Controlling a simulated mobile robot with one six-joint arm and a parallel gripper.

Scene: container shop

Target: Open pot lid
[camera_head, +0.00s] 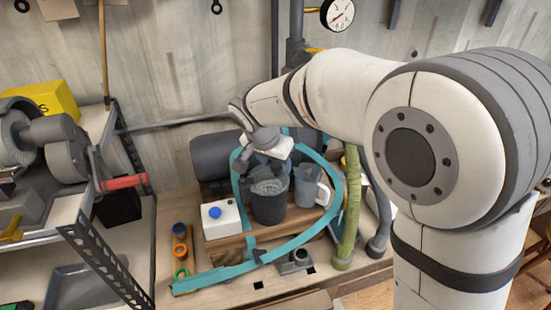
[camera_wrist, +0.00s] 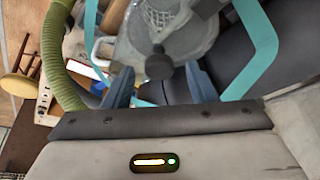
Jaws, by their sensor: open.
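The pot (camera_head: 269,208) is a dark grey cylinder standing on a wooden board in the head view. A translucent grey lid (camera_head: 269,186) appears to sit on its top. In the wrist view the lid (camera_wrist: 185,38) fills the upper middle, with a dark round knob (camera_wrist: 158,66) at its near side. My gripper (camera_wrist: 159,72) is open, its two blue-grey fingers to either side of the knob. I cannot tell whether they touch it. In the head view my gripper (camera_head: 272,152) is above and behind the pot, its fingertips hard to make out.
A green hose (camera_head: 349,205) runs at the right. A dark cylinder (camera_head: 212,157) lies behind.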

